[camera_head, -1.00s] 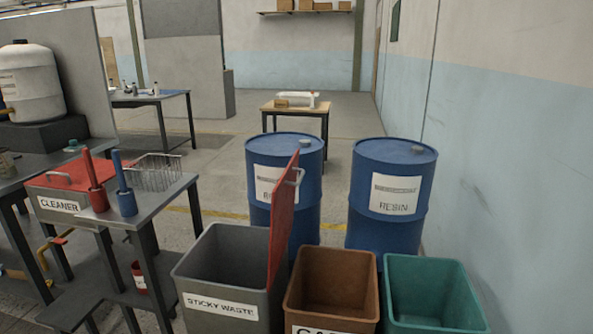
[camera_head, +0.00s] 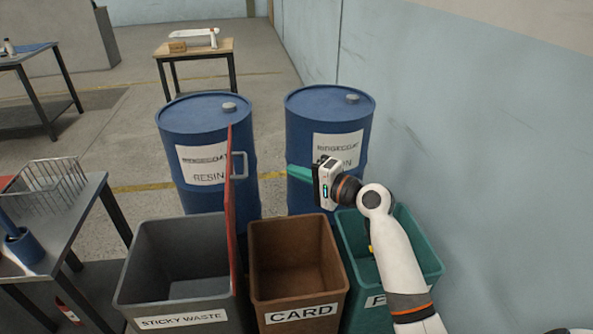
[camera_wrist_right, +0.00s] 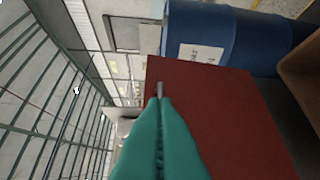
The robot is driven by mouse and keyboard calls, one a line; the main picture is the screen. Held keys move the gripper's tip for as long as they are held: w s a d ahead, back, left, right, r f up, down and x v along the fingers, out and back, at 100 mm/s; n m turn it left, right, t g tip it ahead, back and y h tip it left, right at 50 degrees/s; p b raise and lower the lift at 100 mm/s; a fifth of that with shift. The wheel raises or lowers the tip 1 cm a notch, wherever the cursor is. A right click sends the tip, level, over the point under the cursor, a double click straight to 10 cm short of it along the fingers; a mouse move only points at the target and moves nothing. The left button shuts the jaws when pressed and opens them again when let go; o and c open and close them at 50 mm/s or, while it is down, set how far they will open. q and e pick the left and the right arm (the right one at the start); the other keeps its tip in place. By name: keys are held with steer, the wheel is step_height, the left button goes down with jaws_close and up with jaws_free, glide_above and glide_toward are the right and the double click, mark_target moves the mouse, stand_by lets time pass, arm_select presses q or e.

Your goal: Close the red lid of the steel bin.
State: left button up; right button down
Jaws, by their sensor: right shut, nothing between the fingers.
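The grey steel bin (camera_head: 170,252) labelled STICKY WASTE stands at the lower left of the head view, its top open. Its red lid (camera_head: 230,195) stands upright at the bin's right edge, seen nearly edge-on. A metal handle (camera_head: 239,165) juts from the lid's right face. My right gripper (camera_head: 289,172) is shut and empty, its green fingers pointing left towards the lid, with a gap between. In the right wrist view the shut fingers (camera_wrist_right: 158,102) overlap the red lid face (camera_wrist_right: 225,115), with the handle (camera_wrist_right: 160,88) just beyond their tips. My left gripper is not in view.
A brown CARD bin (camera_head: 300,295) and a green bin (camera_head: 430,255) stand right of the steel bin, below my right arm. Two blue resin drums (camera_head: 205,115) (camera_head: 325,105) stand behind. A steel table (camera_head: 85,215) is at left, a wall at right.

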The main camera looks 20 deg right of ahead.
steer(key=w+a+f, duration=0.1)
steer(key=w+a, duration=0.5)
steer(key=shift+w+a+p, duration=0.4)
